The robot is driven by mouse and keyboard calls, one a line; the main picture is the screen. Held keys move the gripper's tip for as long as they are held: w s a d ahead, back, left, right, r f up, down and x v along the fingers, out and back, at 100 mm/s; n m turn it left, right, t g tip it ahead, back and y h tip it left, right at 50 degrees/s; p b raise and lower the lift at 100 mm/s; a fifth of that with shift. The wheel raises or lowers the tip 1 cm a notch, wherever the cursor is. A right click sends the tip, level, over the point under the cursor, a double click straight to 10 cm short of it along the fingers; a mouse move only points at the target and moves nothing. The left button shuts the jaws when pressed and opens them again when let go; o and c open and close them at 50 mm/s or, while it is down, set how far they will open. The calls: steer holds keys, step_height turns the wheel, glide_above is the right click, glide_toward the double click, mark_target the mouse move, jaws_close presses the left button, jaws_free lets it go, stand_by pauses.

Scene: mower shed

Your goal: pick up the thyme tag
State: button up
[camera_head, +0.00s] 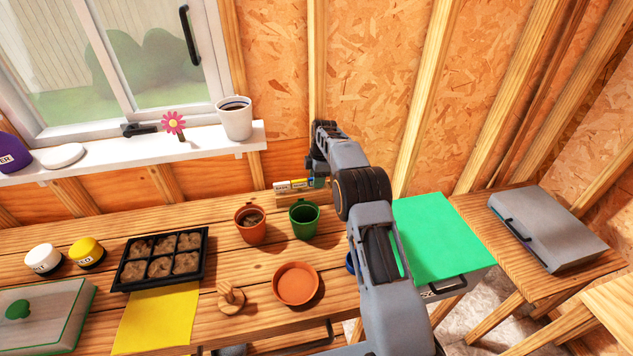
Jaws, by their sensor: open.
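A small wooden holder (290,199) stands at the back edge of the potting bench against the wall, with several small upright tags in it. A white tag (282,186) is at its left, then a yellow-topped tag (299,184), with blue and green ones to the right. The lettering is too small to tell which is the thyme tag. My gripper (314,170) is open, at the right end of the holder, above or in front of the tags. My arm partly hides that end, and I cannot tell whether the jaws touch a tag.
A terracotta pot (250,225) and a green pot (304,219) stand just in front of the holder. A terracotta saucer (296,285), wooden dibber (230,297), seed tray (160,259) and yellow cloth (156,320) lie nearby. A white pot (235,119) stands on the sill.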

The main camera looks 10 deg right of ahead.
steer(key=shift+a+f, duration=0.1)
steer(key=shift+f, duration=0.45)
steer(key=shift+c, duration=0.2)
jaws_close()
